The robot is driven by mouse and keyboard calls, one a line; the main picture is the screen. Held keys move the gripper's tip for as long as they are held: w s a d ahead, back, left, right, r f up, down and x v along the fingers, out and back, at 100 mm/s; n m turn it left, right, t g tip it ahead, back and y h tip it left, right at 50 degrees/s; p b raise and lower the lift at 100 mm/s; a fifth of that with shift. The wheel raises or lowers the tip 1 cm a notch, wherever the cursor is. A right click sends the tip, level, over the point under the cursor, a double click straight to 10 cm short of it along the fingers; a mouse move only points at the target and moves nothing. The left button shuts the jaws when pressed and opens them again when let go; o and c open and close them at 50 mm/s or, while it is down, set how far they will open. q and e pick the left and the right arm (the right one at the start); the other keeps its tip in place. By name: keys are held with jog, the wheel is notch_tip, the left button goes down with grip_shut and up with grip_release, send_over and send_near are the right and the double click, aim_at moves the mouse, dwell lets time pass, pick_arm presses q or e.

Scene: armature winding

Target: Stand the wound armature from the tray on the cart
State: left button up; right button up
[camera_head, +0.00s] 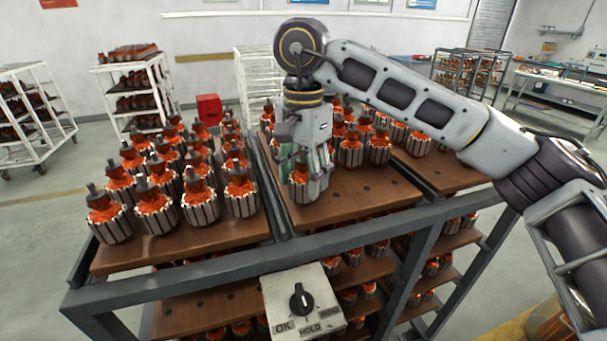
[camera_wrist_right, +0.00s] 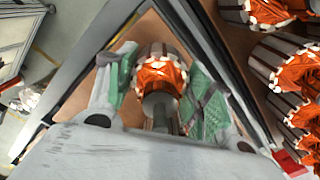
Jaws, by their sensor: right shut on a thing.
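My right gripper (camera_head: 305,172) comes down from above onto a wound armature (camera_head: 299,192) and is shut on it. The armature has orange windings and a grey slotted core. It is upright at the left front part of the cart's middle wooden board (camera_head: 345,200); whether its base rests fully on the board is hard to tell. In the wrist view the armature (camera_wrist_right: 160,75) sits between the green finger pads, its shaft pointing toward the camera. The gripper fingers hide much of it in the head view. My left gripper is not in view. I cannot pick out a tray.
Rows of armatures (camera_head: 155,207) fill the left board, and others (camera_head: 380,147) stand behind the gripper. A dark metal rail (camera_head: 265,190) runs between boards. A switch box (camera_head: 303,300) marked OK, HOLD is on the cart's front. The middle board's front right is bare.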

jog(key=o, duration=1.5)
jog(key=shift+s, duration=0.1)
jog(key=shift+r, duration=6)
jog(key=shift+r, duration=0.2)
jog(key=shift+r, duration=5.8)
